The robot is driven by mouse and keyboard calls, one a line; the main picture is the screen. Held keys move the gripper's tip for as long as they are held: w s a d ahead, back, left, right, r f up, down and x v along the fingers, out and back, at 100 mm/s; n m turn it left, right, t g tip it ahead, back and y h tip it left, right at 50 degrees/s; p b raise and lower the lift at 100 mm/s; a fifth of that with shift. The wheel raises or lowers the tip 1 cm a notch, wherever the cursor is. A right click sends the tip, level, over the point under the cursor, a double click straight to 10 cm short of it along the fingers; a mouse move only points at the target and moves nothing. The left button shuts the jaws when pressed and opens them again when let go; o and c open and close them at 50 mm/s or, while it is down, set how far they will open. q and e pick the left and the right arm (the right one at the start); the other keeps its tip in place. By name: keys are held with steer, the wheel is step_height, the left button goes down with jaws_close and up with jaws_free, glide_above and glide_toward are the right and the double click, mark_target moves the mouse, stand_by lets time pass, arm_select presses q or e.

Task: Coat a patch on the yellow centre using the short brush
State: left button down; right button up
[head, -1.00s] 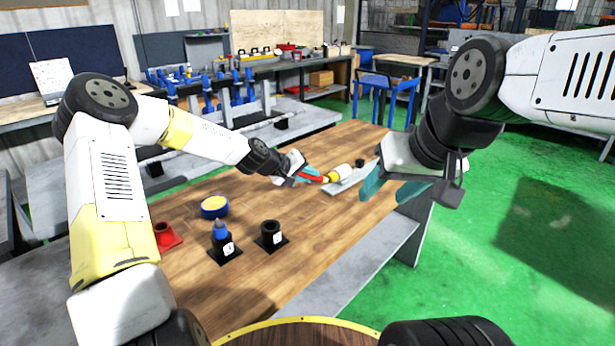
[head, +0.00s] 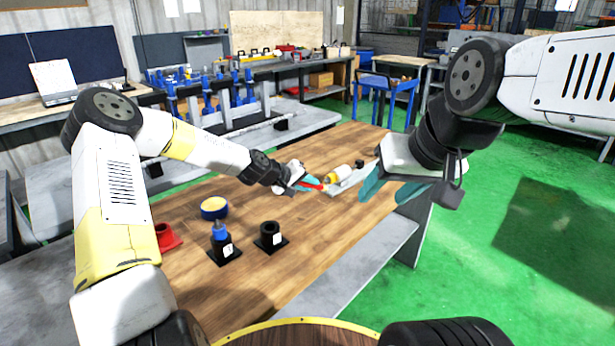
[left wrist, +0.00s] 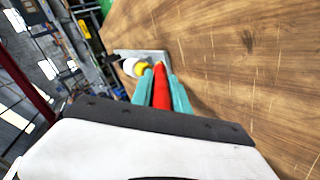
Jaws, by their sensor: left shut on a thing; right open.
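My left gripper (head: 307,183) is shut on a red-handled brush (head: 312,187). The brush also shows between the teal fingers in the left wrist view (left wrist: 161,88). The yellow centre (head: 331,178) is a yellow end on a white cylinder (head: 343,171), over a grey plate (head: 352,180) on the wooden table. In the left wrist view the yellow part (left wrist: 141,68) is just left of the brush's far end. I cannot tell whether the bristles touch it. My right gripper (head: 388,187) is open and empty, right of the plate.
On the near table (head: 300,245) stand a red holder (head: 166,238), a black holder with a blue-topped item (head: 221,244), an open black holder (head: 270,236) and a blue-and-yellow round tin (head: 214,208). A small black knob (head: 359,163) is by the cylinder. The table's middle is clear.

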arm_select(q)
steer(key=shift+a, duration=0.1)
steer(key=shift+s+a, duration=2)
steer(key=shift+a, duration=0.1)
steer(key=shift+s+a, duration=1)
steer(key=shift+a, duration=0.15)
steer(key=shift+w+d, duration=0.7)
steer(key=shift+w, duration=0.25)
steer(key=shift+w+d, duration=0.75)
steer(key=shift+w, duration=0.2)
steer(key=shift+w+d, duration=0.7)
steer(key=shift+w, duration=0.25)
steer(key=shift+w+d, duration=0.9)
steer(key=shift+d, duration=0.15)
